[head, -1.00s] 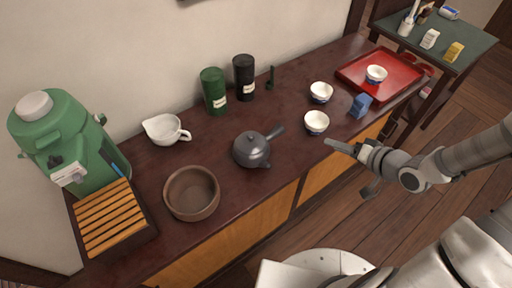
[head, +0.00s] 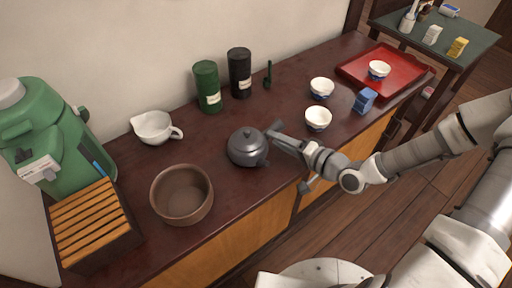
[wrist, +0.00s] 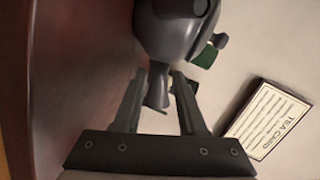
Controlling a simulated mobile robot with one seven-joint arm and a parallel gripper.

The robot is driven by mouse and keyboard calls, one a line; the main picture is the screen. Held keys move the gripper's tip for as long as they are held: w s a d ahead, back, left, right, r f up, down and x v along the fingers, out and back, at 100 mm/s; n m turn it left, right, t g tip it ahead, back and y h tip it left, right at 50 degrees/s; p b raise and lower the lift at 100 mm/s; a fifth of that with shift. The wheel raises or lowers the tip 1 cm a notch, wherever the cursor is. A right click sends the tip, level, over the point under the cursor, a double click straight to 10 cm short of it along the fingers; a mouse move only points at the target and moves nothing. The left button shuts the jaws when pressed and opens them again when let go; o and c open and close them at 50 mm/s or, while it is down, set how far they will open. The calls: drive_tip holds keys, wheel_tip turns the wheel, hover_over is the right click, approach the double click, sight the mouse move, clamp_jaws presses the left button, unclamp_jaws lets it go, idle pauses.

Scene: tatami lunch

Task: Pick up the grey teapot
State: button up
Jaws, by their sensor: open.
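The grey teapot (head: 248,148) stands upright on the dark red-brown counter, its lid on. My gripper (head: 280,141) is at its right side, over the side handle, in the head view. In the wrist view the teapot's round body (wrist: 178,28) is at the top, beyond the fingertips. Its handle (wrist: 158,90) points back between the two open fingers of my gripper (wrist: 160,78), with some space on each side. The fingers are not closed on it. My gripper hides much of the handle in the head view.
A brown bowl (head: 182,215) and a white pitcher (head: 153,127) are left of the teapot. Green (head: 207,88) and black (head: 240,75) canisters stand behind. White cups (head: 317,119) and a blue box (head: 364,100) are to the right. A tea card (wrist: 265,120) shows in the wrist view.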

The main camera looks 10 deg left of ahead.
drive_tip(key=shift+b+x, duration=1.1)
drive_tip(key=shift+x, duration=2.85)
drive_tip(key=shift+c, duration=0.2)
clamp_jaws()
